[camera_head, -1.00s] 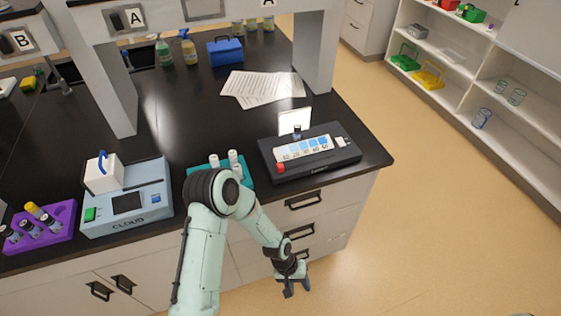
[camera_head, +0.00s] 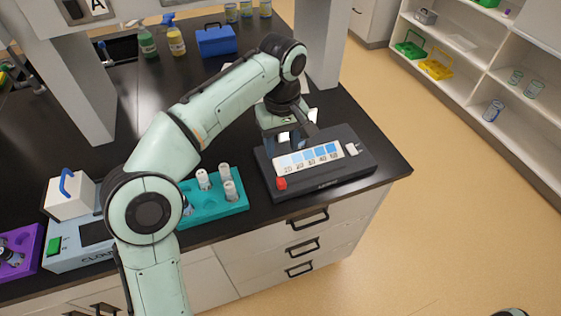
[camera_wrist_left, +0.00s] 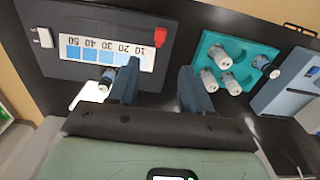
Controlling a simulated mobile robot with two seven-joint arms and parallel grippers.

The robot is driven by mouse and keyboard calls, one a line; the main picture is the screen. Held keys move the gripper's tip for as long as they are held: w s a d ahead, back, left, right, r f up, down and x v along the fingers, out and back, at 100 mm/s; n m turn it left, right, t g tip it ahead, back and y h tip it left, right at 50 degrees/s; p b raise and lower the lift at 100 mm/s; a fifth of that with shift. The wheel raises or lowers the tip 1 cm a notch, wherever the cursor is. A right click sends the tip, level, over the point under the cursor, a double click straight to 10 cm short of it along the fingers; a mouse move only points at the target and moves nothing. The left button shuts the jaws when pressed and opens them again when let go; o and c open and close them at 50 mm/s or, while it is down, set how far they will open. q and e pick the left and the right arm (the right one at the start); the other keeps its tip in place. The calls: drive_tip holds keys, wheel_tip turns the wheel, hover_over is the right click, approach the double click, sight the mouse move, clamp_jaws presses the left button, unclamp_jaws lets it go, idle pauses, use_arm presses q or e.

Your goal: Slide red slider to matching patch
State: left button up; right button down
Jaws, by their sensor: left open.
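The dark comparator box (camera_head: 350,175) lies on the bench with a white strip of blue patches (camera_head: 307,158), labelled 10 to 50 and growing darker. The red slider (camera_head: 282,183) is at the strip's 10 end, also in the left wrist view (camera_wrist_left: 161,36). In the wrist view (camera_wrist_left: 157,92) the slider lies beyond the fingertips. My right gripper is not in view.
A teal rack (camera_head: 232,207) with several white-capped vials stands left of the box. A grey-blue instrument (camera_head: 75,252) and purple rack (camera_head: 28,247) are farther left. A blue box (camera_head: 216,41) and spray bottles are at the back. A shelf post (camera_head: 322,50) rises behind my gripper.

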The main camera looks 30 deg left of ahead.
sight(282, 181)
use_arm(q)
wheel_tip(282, 181, down, 12)
drive_tip(key=b, duration=0.3)
drive_tip(key=shift+s+r, duration=0.1)
drive_tip(key=shift+f+b, duration=0.3)
drive_tip(key=shift+f, duration=0.45)
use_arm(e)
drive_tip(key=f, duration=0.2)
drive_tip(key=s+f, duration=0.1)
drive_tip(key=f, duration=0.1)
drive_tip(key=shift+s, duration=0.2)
use_arm(q)
clamp_jaws()
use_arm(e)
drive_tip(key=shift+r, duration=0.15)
